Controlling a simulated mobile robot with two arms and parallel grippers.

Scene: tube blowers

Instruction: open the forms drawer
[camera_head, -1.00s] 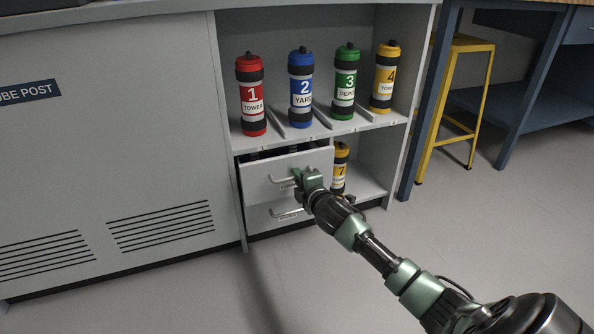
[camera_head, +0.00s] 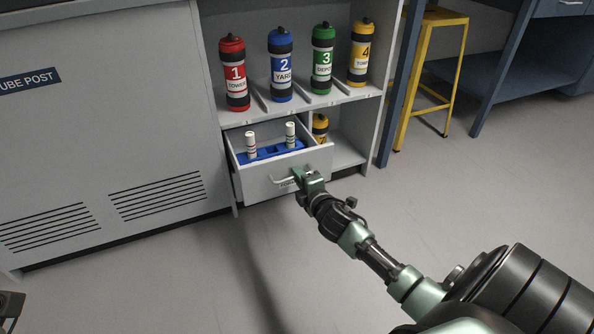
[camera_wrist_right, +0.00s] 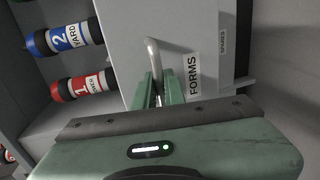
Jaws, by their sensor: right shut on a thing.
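The forms drawer (camera_head: 256,186) is a light grey drawer under the tube shelf, pulled well out of the cabinet. Its FORMS label (camera_wrist_right: 194,76) is readable in the right wrist view. My right gripper (camera_head: 299,177) is shut on the drawer's metal bar handle (camera_head: 282,181). The wrist view shows both green fingers (camera_wrist_right: 158,90) around the bar (camera_wrist_right: 152,52). Inside the drawer are a blue insert (camera_head: 270,150) and two white cylinders with coloured bands, one left (camera_head: 251,145) and one right (camera_head: 290,134).
Red (camera_head: 234,75), blue (camera_head: 281,65), green (camera_head: 322,60) and yellow (camera_head: 361,53) canisters stand on the shelf above. Another yellow canister (camera_head: 320,126) is partly hidden behind the drawer. A SPARES drawer (camera_wrist_right: 226,50) adjoins. A yellow stool (camera_head: 433,70) stands right; the front floor is clear.

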